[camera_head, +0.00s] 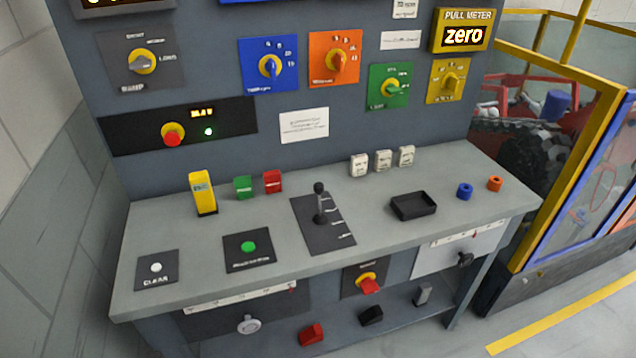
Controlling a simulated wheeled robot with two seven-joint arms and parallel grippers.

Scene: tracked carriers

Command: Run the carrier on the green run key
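A green block (243,187), which may be the green run key, stands on the grey bench (330,192) towards the back left. A red block (272,181) stands just right of it and a larger yellow upright piece (202,193) to its left. On the wall panel, a green plate (377,101) carries a yellow-green rotary switch (394,87); its small lettering is unreadable. A red carrier with a dark track (535,152) sits behind the yellow-framed guard (583,137) at right. Neither of my grippers is in view.
A black lever (320,203) rises from a dark slotted plate mid-bench. A black tray (413,206), three white blocks (383,161), a blue ring (464,191) and an orange ring (495,184) stand rightward. A green button (248,247) lies front left. The pull meter (463,36) reads "zero".

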